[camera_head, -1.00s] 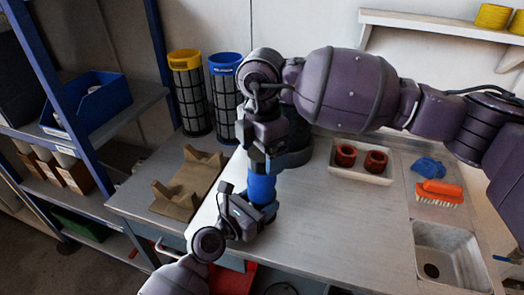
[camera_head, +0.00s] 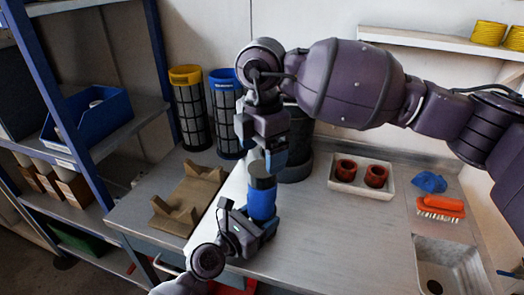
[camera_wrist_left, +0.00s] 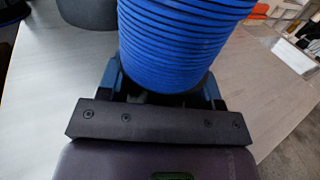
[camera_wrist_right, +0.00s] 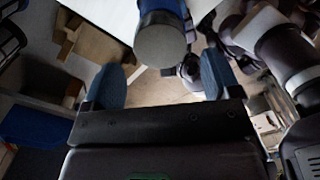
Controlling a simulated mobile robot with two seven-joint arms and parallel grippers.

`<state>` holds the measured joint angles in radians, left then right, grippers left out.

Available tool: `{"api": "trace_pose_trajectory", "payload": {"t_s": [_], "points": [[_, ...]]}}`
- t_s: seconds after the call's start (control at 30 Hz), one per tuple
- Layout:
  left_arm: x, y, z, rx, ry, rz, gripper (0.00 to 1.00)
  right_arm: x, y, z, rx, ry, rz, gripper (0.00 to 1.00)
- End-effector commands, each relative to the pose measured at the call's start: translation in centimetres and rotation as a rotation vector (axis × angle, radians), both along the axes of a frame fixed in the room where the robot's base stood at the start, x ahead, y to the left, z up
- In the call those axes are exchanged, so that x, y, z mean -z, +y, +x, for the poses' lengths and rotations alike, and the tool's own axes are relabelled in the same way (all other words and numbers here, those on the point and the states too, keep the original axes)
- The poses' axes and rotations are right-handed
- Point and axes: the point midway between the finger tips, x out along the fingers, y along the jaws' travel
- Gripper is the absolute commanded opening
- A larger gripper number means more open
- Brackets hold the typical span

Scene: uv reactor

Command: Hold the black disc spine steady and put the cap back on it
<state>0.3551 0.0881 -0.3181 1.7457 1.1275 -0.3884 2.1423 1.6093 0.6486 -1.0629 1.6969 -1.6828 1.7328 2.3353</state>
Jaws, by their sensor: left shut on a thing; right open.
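A blue ribbed cylinder (camera_head: 262,205) stands upright at the bench's front-left part; it also shows close up in the left wrist view (camera_wrist_left: 180,45). It is blue, not black. My left gripper (camera_head: 246,226) is shut on its lower part. A dark grey cap-like top (camera_head: 261,170) sits on it; in the right wrist view its flat round face (camera_wrist_right: 160,46) shows. My right gripper (camera_head: 274,158) is open just above and beside this top, pointing down. In the right wrist view the top lies beyond the open fingers (camera_wrist_right: 158,82), with nothing between them.
A dark cylindrical unit (camera_head: 297,150) stands right behind my right gripper. Two mesh cartridges, yellow-topped (camera_head: 190,110) and blue-topped (camera_head: 226,110), stand behind left. A wooden cradle (camera_head: 188,200) is at left. A white tray (camera_head: 345,187) with red rings, a brush (camera_head: 440,207) and a sink (camera_head: 450,262) are right.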

Motion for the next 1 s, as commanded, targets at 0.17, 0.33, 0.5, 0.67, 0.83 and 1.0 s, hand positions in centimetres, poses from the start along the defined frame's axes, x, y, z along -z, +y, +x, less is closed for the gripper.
{"api": "trace_pose_trajectory", "payload": {"t_s": [0.17,0.33,0.5,0.67,0.83,1.0], "points": [[0.1,0.0,0.0,0.001,0.001,0.001,0.00,-1.3,0.1,0.3,-0.020,-0.022,0.001,0.83],[0.1,0.0,0.0,0.001,0.001,0.000,0.00,-1.7,0.1,0.3,-0.210,-0.023,0.000,0.83],[0.1,0.0,0.0,0.001,0.001,0.000,0.00,-2.0,0.1,0.3,-0.462,-0.023,-0.004,0.83],[0.1,0.0,0.0,0.001,0.001,0.000,0.00,-2.3,0.1,0.3,-0.699,-0.021,-0.005,0.83],[0.1,0.0,0.0,0.001,0.001,0.000,0.00,-2.5,0.1,0.3,-0.951,-0.019,-0.008,0.83],[0.1,0.0,0.0,0.000,0.001,0.000,0.00,-2.6,0.1,0.2,-1.203,-0.016,-0.008,0.83]]}}
